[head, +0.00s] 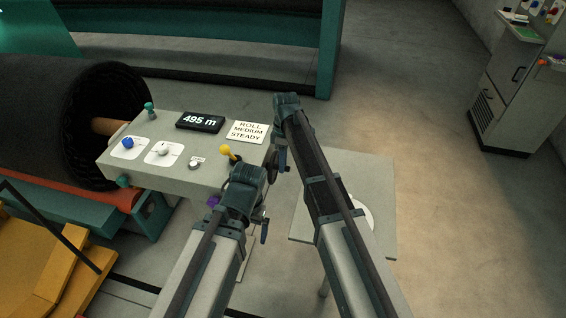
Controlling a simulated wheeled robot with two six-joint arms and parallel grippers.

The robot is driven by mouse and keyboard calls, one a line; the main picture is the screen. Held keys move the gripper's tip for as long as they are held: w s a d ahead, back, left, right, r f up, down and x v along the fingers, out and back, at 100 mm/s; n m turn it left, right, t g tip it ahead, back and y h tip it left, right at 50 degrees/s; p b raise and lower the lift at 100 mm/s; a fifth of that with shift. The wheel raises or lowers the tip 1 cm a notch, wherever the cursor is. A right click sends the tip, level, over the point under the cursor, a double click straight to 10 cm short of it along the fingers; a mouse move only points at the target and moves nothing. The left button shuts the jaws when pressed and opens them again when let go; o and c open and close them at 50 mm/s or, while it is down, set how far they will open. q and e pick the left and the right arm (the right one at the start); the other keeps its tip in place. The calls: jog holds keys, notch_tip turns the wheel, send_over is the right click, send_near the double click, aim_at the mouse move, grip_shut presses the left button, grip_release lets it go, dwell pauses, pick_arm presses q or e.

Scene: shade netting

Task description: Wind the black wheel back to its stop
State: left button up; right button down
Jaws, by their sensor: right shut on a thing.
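The black wheel (271,168) is on the right end of the grey control box, seen nearly edge-on and partly hidden by my arms. My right gripper (282,160) hangs down from its wrist at the wheel's right side and is shut on the wheel, though its fingertips are small and dark here. My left gripper (264,232) is lower, below the front right corner of the box and apart from the wheel; its jaws are too small to read. The display (200,122) on the box reads 495 m.
The control box (185,177) carries a blue knob (127,142), a white knob (163,150), a yellow-tipped lever (227,150) and a card (247,131) reading "ROLL MEDIUM STEADY". A large black roll (40,110) stands left. A grey table (384,185) lies right, partly behind my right arm.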

jog(key=shift+s+a+f+t+h+b, duration=0.15)
jog(key=shift+s+f+t+h+b, duration=0.3)
jog(key=shift+t+b, duration=0.5)
jog(key=shift+s+a+f+t+h+b, duration=0.2)
jog(key=shift+s+f+t+b, duration=0.35)
jog(key=shift+t, duration=0.7)
jog(key=shift+s+a+f+t+h+b, duration=0.15)
jog(key=shift+s+f+t+h+b, duration=0.3)
jog(key=shift+t+b, duration=0.55)
jog(key=shift+r, duration=0.1)
jog(key=c, duration=0.7)
grip_release()
jog(key=shift+r, duration=0.1)
